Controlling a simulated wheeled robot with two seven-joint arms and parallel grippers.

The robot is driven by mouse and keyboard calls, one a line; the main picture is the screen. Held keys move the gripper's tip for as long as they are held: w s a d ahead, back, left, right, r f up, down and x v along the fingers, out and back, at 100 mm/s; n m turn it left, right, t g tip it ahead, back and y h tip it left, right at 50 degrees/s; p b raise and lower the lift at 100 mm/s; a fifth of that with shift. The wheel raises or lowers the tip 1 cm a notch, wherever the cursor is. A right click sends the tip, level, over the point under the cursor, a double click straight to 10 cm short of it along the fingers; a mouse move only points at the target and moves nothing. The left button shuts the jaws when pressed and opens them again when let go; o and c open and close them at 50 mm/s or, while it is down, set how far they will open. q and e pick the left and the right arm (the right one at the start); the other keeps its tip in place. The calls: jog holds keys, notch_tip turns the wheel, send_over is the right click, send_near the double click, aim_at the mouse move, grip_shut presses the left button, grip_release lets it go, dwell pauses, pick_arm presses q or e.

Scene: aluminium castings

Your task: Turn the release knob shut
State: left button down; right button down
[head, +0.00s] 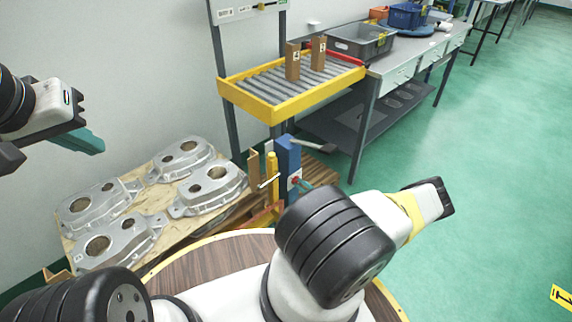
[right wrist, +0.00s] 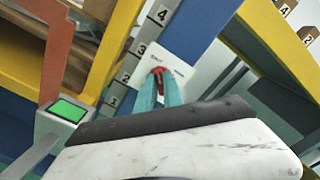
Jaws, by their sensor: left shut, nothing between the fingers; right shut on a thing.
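The release knob (right wrist: 158,71) is small and red. It sits on a white plate (right wrist: 182,64) fixed to a blue post (head: 288,154). My right gripper (right wrist: 159,80) is shut on the knob, with its two teal fingers on either side of it. The fingers cover much of the knob, so I cannot tell its turn position. In the head view my right gripper (head: 301,185) reaches the post mostly behind my own arm. My left gripper (head: 96,146) is shut and empty, held in the air above the castings at the left.
Aluminium castings (head: 208,190) lie on a wooden pallet (head: 160,195) left of the post. A numbered scale (right wrist: 128,72) and a device with a green screen (right wrist: 68,110) are beside the knob. A yellow-framed roller rack (head: 270,112) stands behind.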

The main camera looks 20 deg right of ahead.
jog(key=c, duration=1.5)
grip_release()
jog(key=shift+s, duration=0.1)
jog(key=v, duration=0.7)
jog(key=shift+s+d, duration=0.15)
jog(key=shift+s, duration=0.15)
